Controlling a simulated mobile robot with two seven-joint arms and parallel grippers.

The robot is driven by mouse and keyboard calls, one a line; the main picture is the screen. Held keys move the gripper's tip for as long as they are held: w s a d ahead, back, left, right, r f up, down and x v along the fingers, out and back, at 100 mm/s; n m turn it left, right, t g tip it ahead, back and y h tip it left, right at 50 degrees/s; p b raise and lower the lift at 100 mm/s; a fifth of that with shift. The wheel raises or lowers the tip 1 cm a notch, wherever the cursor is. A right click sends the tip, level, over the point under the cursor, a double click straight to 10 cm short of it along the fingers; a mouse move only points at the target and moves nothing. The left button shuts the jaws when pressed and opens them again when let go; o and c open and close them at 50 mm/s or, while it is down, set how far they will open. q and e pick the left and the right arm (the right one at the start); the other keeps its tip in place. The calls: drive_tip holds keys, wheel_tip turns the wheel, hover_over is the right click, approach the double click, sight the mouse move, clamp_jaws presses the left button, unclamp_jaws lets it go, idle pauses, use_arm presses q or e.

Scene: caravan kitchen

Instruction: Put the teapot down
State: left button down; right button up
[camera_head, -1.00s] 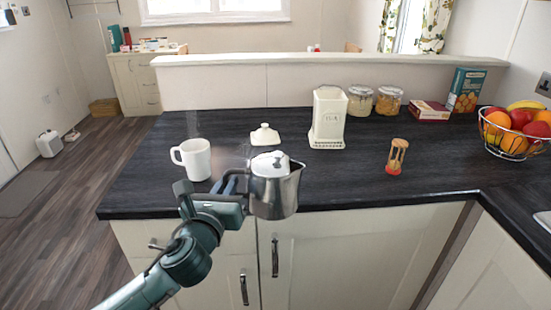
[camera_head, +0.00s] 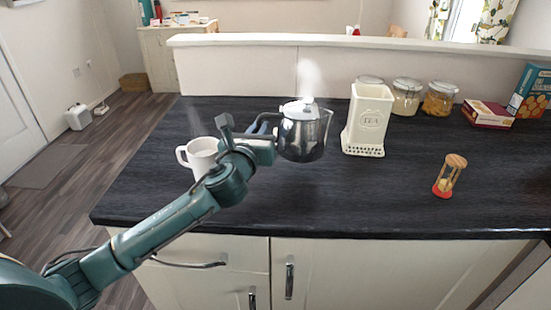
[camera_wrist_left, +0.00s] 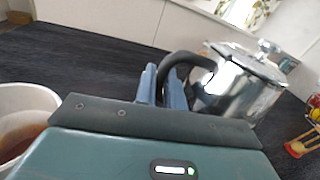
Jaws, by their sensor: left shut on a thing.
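The shiny metal teapot (camera_head: 303,135) is upright, with steam rising above its lid. My left gripper (camera_head: 263,126) is shut on the teapot's dark handle, on the pot's left side. In the head view the pot is over the dark countertop (camera_head: 330,195); I cannot tell whether its base touches the top. The left wrist view shows the teapot (camera_wrist_left: 235,85) at the right and my gripper's blue fingers (camera_wrist_left: 160,88) at its handle. My right gripper is not in view.
A white mug (camera_head: 201,152) stands left of the pot, partly behind my left arm; brown liquid shows in it. An hourglass (camera_head: 449,176) is farther right. The counter in front of the pot is clear.

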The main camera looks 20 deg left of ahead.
use_arm(q)
drive_tip(key=shift+f+b, duration=0.7)
drive_tip(key=shift+f, duration=2.55)
drive_tip(key=shift+f, duration=0.15)
drive_tip(key=c, duration=1.5)
unclamp_jaws()
drive_tip(key=shift+s, duration=0.2)
drive_tip(key=s, duration=0.7)
drive_tip(key=s+d, duration=0.1)
drive_tip(key=s, duration=0.3)
drive_tip(key=shift+s, duration=0.35)
